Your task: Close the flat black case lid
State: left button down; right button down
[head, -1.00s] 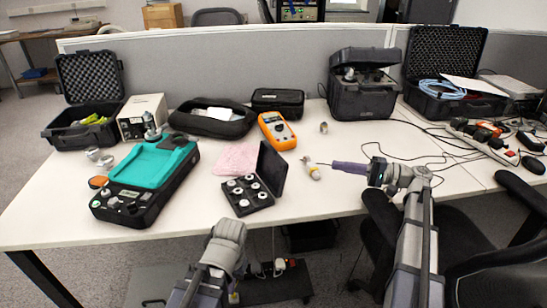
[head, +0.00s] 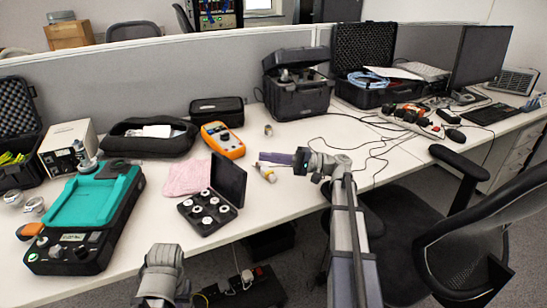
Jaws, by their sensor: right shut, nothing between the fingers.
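The flat black case (head: 184,207) lies open on the white table, with several round silver-and-white pieces in its base. Its black lid (head: 230,179) stands up steeply along the right side of the base. My right gripper (head: 264,157) is shut and empty. It points left, just to the right of the lid's upper part in the picture, with a small gap between them. My left arm shows only its grey links at the bottom; its gripper is not seen.
A small white-and-yellow item (head: 266,173) lies below my right gripper. A pink cloth (head: 185,179) is left of the lid, and an orange multimeter (head: 223,140) stands behind it. A teal-topped device (head: 90,205) is at left. Cables run across the right side; a chair (head: 470,235) stands there.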

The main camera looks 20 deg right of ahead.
jog(key=a+r+p, duration=0.1)
jog(key=a, duration=0.7)
jog(key=shift+w+a+r, duration=0.2)
jog(key=shift+w+r, duration=0.1)
jog(key=shift+w, duration=0.1)
